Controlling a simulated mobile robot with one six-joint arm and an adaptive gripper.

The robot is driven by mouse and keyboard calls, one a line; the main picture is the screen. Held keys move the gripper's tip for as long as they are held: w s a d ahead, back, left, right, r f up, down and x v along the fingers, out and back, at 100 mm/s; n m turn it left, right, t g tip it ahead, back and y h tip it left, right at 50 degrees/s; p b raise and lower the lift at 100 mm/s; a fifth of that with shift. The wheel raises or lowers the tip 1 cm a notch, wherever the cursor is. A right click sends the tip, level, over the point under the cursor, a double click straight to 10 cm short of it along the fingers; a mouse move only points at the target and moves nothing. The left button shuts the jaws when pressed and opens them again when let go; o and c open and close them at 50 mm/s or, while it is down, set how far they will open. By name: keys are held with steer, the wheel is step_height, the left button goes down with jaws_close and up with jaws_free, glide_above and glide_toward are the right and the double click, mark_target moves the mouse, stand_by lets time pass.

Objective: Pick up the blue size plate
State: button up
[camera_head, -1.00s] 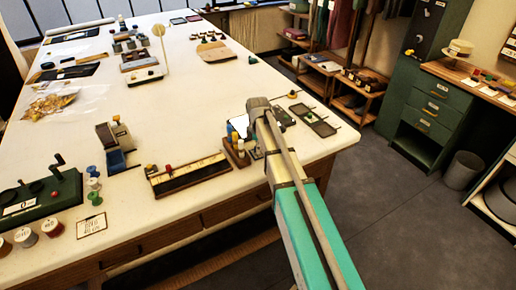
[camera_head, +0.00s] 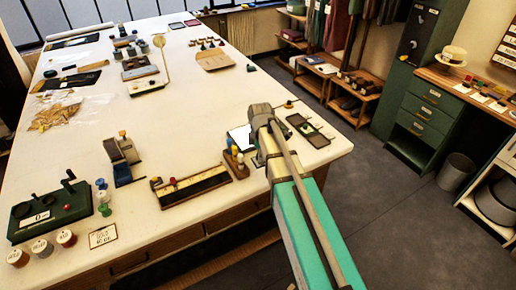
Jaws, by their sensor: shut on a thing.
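My gripper (camera_head: 262,120) is over the right front part of the table, seen from behind, with my wrist and forearm covering its fingertips. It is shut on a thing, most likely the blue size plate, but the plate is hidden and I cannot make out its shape. A white panel with a dark edge (camera_head: 239,138) shows just left of the gripper. Whether it is part of the held thing I cannot tell.
A small wooden stand with bottles (camera_head: 237,165) is close at the gripper's left. A long wooden rack (camera_head: 193,186) lies further left. A dark tray (camera_head: 308,130) lies to the right, near the table edge. Bare tabletop (camera_head: 195,115) lies beyond.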

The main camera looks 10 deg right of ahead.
steer(key=s+r+p, duration=0.2)
steer(key=s+r, duration=0.1)
steer(key=s, duration=0.4)
steer(key=shift+d, duration=0.2)
steer(key=shift+r, duration=0.1)
stand_by(0.4)
